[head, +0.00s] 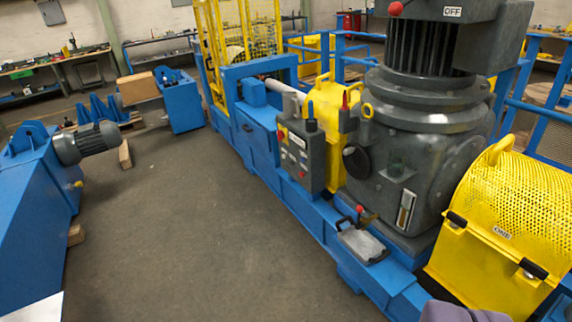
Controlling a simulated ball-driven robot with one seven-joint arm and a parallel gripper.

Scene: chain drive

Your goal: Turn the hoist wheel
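No part is plainly marked as the hoist wheel. A black round disc (356,162), possibly a handwheel, sits on the near left side of the large grey gearbox (420,180). A grey motor (425,45) stands on top of the gearbox, with an "OFF" label and a red-knobbed lever (396,9) at its upper left. A second red knob (360,209) stands low at the gearbox's foot. My gripper's fingers do not show. A grey-purple shape at the bottom edge may be part of my arm.
A yellow perforated guard (508,225) stands right of the gearbox on the blue frame (345,240). A grey control box (301,155) stands on the frame's left side. A blue machine with a motor (85,143) is at the left. The grey floor (190,230) between is clear.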

